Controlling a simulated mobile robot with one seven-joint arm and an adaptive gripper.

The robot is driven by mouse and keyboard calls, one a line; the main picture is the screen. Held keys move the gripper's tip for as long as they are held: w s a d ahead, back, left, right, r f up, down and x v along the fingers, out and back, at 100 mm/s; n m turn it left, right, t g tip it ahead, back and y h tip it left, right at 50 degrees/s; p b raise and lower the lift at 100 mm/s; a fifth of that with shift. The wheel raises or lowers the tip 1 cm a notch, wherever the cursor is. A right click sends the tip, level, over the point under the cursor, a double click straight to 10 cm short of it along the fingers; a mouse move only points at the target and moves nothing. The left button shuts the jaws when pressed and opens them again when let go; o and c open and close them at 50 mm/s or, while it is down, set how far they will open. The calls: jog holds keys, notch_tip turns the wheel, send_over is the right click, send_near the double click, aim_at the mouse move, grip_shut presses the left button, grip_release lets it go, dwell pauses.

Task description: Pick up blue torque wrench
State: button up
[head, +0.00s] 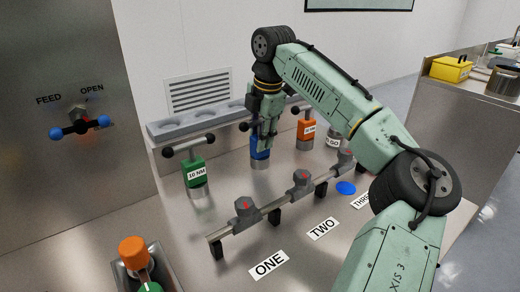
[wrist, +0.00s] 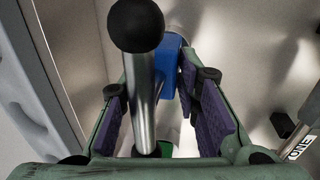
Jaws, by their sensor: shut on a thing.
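The blue torque wrench (head: 260,152) stands upright on the steel bench, between the green and orange wrenches. It has a blue body, a silver lower end and a crossbar with black ball ends. My gripper (head: 266,130) points down over it and is shut on its upper part, hiding much of the top. In the wrist view, my gripper (wrist: 163,95) has its purple pads on both sides of the wrench, whose blue body (wrist: 170,70) shows beyond the silver crossbar. I cannot tell whether its foot touches the bench.
A green wrench marked 10 NM (head: 194,172) stands left and an orange wrench (head: 306,129) right. A grey rack (head: 180,128) runs behind. A rail with bolt heads (head: 275,207) crosses in front, near a blue disc (head: 346,188). An orange-topped item (head: 133,250) stands front left.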

grip_shut()
jog(key=shift+r, duration=0.2)
dwell(0.3)
